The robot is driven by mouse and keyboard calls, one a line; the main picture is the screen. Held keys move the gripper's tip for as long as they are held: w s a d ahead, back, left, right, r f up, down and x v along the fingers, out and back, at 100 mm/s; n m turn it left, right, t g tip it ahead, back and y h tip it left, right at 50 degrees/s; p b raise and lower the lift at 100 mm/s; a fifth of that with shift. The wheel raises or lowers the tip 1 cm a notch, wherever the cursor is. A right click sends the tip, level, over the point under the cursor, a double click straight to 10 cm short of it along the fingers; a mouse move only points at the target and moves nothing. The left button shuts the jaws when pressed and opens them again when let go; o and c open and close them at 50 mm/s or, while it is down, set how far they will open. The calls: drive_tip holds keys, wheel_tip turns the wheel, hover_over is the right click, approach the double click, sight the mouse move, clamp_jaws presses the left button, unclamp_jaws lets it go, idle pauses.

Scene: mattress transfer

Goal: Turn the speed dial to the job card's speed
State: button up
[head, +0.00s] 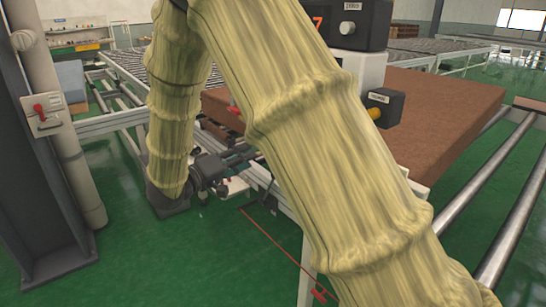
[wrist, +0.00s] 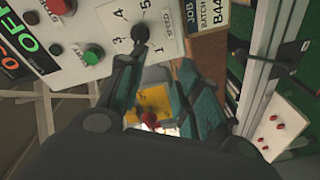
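The speed dial (wrist: 140,33) is a small dark round knob on a white panel (wrist: 92,20) in the wrist view, with printed numbers and the word SPEED beside it. Its pointer direction is too small to tell. The job card (wrist: 207,22) is right of the dial; JOB, BATCH and B44 show, but its speed line is cut off. My gripper (wrist: 155,72) is open and empty, its fingers apart below the dial. The left finger's tip is close to the dial; I cannot tell whether they touch. In the head view my gripper (head: 240,156) is low, partly behind my sleeved arm, which hides the dial.
The panel also bears a green button (wrist: 94,54), a red button (wrist: 62,6) and an OFF display. In the head view a brown mattress (head: 440,110) lies on the rollers at right. A grey column (head: 45,170) stands at left; green floor (head: 130,250) is clear between.

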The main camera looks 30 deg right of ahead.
drive_tip(key=d+r+m+g, duration=0.1)
drive_tip(key=d+r+g, duration=0.1)
drive_tip(key=d, duration=0.8)
drive_tip(key=shift+s+r, duration=0.3)
drive_tip(key=shift+r, duration=0.05)
drive_tip(key=shift+g, duration=0.3)
clamp_jaws()
